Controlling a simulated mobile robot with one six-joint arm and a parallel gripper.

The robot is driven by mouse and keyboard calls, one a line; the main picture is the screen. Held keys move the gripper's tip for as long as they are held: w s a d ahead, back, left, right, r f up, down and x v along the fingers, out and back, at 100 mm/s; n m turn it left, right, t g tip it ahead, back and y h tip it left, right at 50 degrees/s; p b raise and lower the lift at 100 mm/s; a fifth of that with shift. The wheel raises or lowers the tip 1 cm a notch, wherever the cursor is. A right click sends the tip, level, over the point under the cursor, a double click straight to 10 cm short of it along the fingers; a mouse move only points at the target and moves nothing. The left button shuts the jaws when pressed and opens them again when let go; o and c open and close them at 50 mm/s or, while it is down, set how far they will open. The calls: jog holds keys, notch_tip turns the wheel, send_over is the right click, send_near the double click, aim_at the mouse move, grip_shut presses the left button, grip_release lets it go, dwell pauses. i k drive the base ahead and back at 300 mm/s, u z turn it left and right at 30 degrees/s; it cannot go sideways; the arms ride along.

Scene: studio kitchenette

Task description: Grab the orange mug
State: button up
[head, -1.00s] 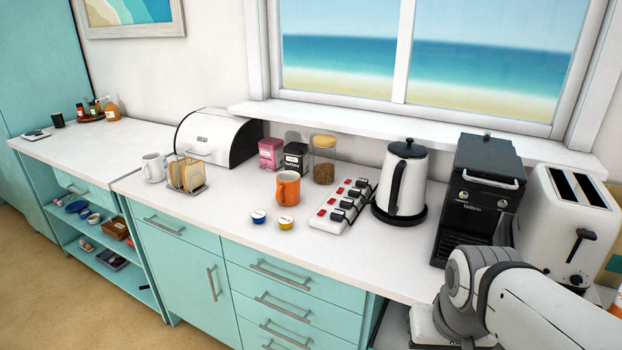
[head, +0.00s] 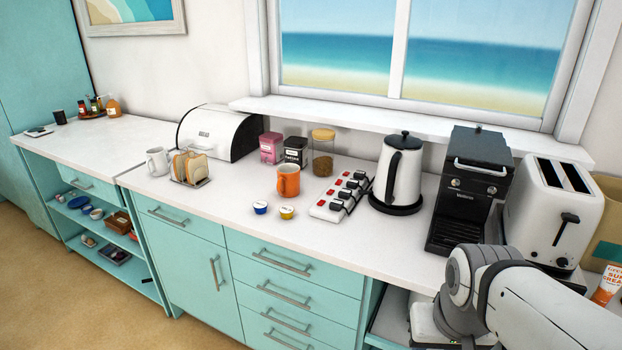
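The orange mug (head: 289,181) stands upright on the white counter (head: 215,220), near the middle of the head view. Its handle shows on its left side. Two small pods, one blue (head: 260,208) and one yellow (head: 287,212), lie just in front of it. My arm shows at the lower right of the head view, well away from the mug. My gripper itself cannot be made out there.
A power strip (head: 340,196) with red switches lies right of the mug, then a kettle (head: 399,175), coffee machine (head: 468,190) and toaster (head: 553,212). Behind stand a pink tin (head: 271,148), a black tin (head: 295,151) and a jar (head: 323,158). A toast rack (head: 189,168) and white mug (head: 157,161) stand left.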

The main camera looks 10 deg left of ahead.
aim_at(286, 183)
jog(key=k, duration=1.15)
jog(key=u, duration=0.55)
jog(key=i, duration=2.1)
jog(key=z, duration=0.55)
